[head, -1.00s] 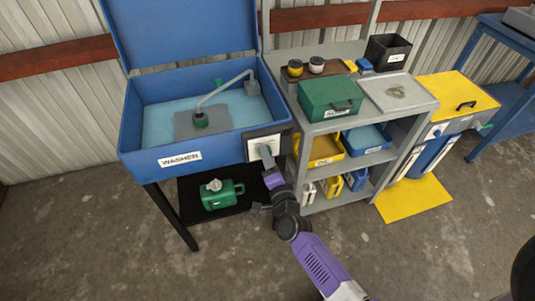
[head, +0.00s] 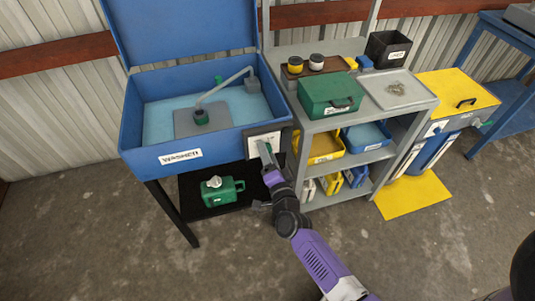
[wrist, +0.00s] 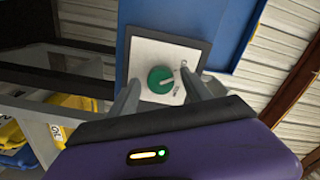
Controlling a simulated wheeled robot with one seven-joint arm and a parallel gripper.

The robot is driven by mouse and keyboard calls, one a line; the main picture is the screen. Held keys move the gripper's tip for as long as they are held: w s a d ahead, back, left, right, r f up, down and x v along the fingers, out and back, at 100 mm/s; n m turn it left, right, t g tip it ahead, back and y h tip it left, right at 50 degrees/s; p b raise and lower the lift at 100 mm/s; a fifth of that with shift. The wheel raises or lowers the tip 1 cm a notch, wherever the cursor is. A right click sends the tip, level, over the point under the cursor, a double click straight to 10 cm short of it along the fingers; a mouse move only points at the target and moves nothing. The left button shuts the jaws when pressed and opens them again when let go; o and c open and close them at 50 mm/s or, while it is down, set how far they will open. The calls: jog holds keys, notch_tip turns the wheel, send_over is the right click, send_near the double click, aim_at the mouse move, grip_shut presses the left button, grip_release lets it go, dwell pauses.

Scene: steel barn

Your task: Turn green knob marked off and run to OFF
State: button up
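The green knob (wrist: 161,80) is round and sits on a pale square plate (wrist: 150,53) with a dark border, on the front of the blue washer (head: 135,140). Small marks are printed on the plate to the right of the knob, too small to read. My gripper (wrist: 160,77) is open, with one finger on each side of the knob. A gap shows between each finger and the knob, and I cannot tell how deep the fingers reach. In the head view my gripper (head: 266,156) is at the plate and partly covers it.
A grey shelf unit (head: 425,105) with a green box (head: 325,92) and several bins stands close to the right of my gripper. A green can (head: 222,190) sits below the washer. The floor in front (head: 160,265) is clear.

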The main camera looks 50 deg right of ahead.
jog(key=v, duration=0.7)
jog(key=shift+s+a+b, duration=0.25)
jog(key=shift+s+b, duration=0.1)
jog(key=shift+b, duration=0.05)
dwell(0.4)
jog(key=s+a+r+n+y, duration=0.3)
jog(key=s+a+n, duration=0.3)
jog(key=s, duration=0.2)
jog(key=s+a+r+n+y, duration=0.3)
jog(key=s+a+r+n, duration=0.3)
jog(key=s+n, duration=0.1)
jog(key=s+a+r+n+y, duration=0.4)
jog(key=s+a+r+n, duration=0.1)
jog(key=s, duration=0.4)
jog(key=shift+s+a+r+n, duration=0.3)
jog(key=shift+a+n, duration=0.25)
jog(key=shift+n, duration=0.35)
